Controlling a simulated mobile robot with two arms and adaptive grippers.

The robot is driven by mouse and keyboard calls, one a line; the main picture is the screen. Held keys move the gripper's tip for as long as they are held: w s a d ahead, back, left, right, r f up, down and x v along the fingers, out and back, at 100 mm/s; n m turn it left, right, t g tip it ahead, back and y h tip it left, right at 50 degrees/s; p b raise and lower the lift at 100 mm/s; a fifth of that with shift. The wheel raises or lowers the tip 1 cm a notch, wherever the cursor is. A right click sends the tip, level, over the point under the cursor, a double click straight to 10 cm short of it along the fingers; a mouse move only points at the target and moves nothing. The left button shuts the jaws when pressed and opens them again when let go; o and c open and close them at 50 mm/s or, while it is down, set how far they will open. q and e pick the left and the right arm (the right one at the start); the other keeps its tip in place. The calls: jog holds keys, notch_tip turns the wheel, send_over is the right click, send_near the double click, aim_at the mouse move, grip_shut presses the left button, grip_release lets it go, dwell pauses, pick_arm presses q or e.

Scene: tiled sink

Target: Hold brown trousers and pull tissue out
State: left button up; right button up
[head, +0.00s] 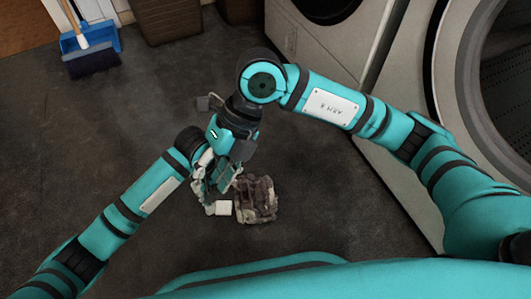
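The brown trousers (257,200) are a crumpled, patchy brown bundle low in the middle of the head view. A small white piece, probably the tissue (223,208), shows at the bundle's left edge. My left gripper (207,186) is just left of the trousers, close to the white piece. My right gripper (230,172) comes down from above, at the upper left of the bundle. The two grippers overlap in the picture, so their fingertips are partly hidden. I cannot tell whether either is shut or touches the cloth or the tissue.
A front-loading machine (287,35) stands at the top, and another with a large round door (490,80) is at the right. A blue dustpan (92,42) with a brush is at the upper left, near a brown basket (165,20). The dark floor (110,125) on the left is clear.

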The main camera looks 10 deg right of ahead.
aim_at(266, 190)
jog(key=w+d+f+m+t+h, duration=0.35)
jog(key=w+d+f+h, duration=0.35)
jog(key=d, duration=0.5)
jog(key=shift+m+g+y, duration=0.25)
jog(key=shift+m+y, duration=0.1)
jog(key=shift+y, duration=0.25)
jog(key=f, duration=1.2)
jog(key=w+f, duration=0.1)
jog(key=f, duration=0.5)
jog(key=shift+a+f, duration=0.1)
jog(key=shift+a, duration=0.1)
grip_shut()
